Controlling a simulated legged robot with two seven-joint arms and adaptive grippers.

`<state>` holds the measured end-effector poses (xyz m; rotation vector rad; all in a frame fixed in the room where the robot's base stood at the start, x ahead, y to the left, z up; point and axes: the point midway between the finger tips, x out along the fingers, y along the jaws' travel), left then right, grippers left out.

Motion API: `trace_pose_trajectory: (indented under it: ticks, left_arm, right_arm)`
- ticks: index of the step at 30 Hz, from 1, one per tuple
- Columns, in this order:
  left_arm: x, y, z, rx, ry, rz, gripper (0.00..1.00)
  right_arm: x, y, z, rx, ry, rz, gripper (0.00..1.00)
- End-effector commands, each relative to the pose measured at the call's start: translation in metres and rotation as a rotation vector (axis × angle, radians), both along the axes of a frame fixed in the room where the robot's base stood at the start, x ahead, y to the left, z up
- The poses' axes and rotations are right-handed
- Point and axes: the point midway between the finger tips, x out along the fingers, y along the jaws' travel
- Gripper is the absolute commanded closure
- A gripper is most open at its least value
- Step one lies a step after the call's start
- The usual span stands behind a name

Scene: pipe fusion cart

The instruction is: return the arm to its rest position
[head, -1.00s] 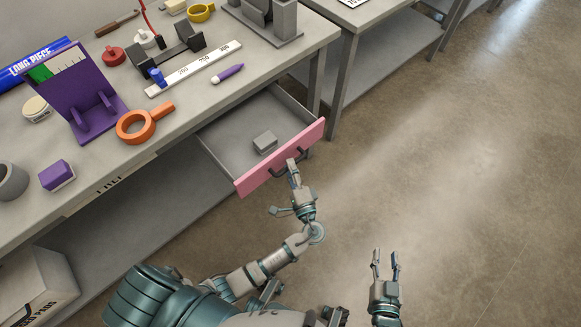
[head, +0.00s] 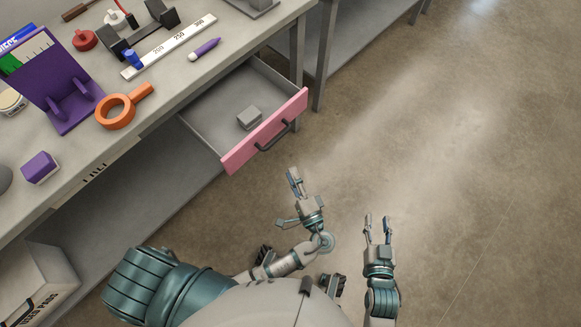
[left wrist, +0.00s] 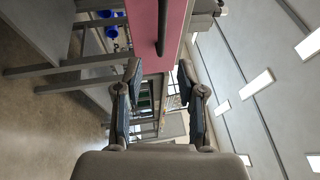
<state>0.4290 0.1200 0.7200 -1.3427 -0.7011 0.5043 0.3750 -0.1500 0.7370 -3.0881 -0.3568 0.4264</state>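My left gripper (head: 294,180) is in front of the open drawer, apart from its dark handle (head: 272,138). In the left wrist view, the left gripper (left wrist: 160,72) has its two fingers spread with nothing held between them. The pink drawer front (head: 240,152) and the handle (left wrist: 162,28) show beyond the fingers there. My right gripper (head: 377,220) is over the floor to the right, fingers apart and empty.
The drawer (head: 208,118) is pulled out and holds a small grey block (head: 249,118). The workbench (head: 130,145) carries an orange ring tool (head: 115,112), a purple stand (head: 62,85), a purple block (head: 39,167) and a marker (head: 205,48). The floor (head: 430,170) to the right is clear.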

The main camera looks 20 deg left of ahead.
Motion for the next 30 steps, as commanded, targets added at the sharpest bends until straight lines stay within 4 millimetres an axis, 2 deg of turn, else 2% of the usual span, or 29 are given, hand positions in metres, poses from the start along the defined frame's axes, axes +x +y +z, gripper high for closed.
trace_pose_trajectory:
  ticks: [15,17,19,23,25,27,30]
  left_arm:
    - [0.0,0.001,-0.001,-0.003,0.002,-0.001,0.61]
    - [0.001,0.004,-0.005,-0.026,0.018,-0.007,0.61]
    - [0.001,0.012,-0.019,-0.093,0.061,-0.024,0.61]
    - [-0.002,0.033,-0.065,-0.362,0.181,-0.1,0.61]
    - [-0.009,0.039,-0.088,-0.568,0.227,-0.164,0.61]
    - [-0.016,0.039,-0.1,-0.782,0.237,-0.234,0.61]
    - [-0.025,0.034,-0.098,-1.038,0.206,-0.327,0.61]
  right_arm:
    - [0.001,0.0,0.0,0.0,0.001,0.0,0.6]
    - [0.0,0.0,0.0,0.0,0.0,0.0,0.6]
    - [0.0,0.0,0.0,0.0,0.0,0.0,0.6]
    - [0.0,0.0,0.0,0.0,0.0,0.0,0.6]
    - [0.0,0.0,0.0,0.0,0.0,0.0,0.6]
    - [0.0,0.0,0.0,0.0,0.0,0.0,0.6]
    - [0.0,0.0,0.0,0.0,0.0,0.0,0.6]
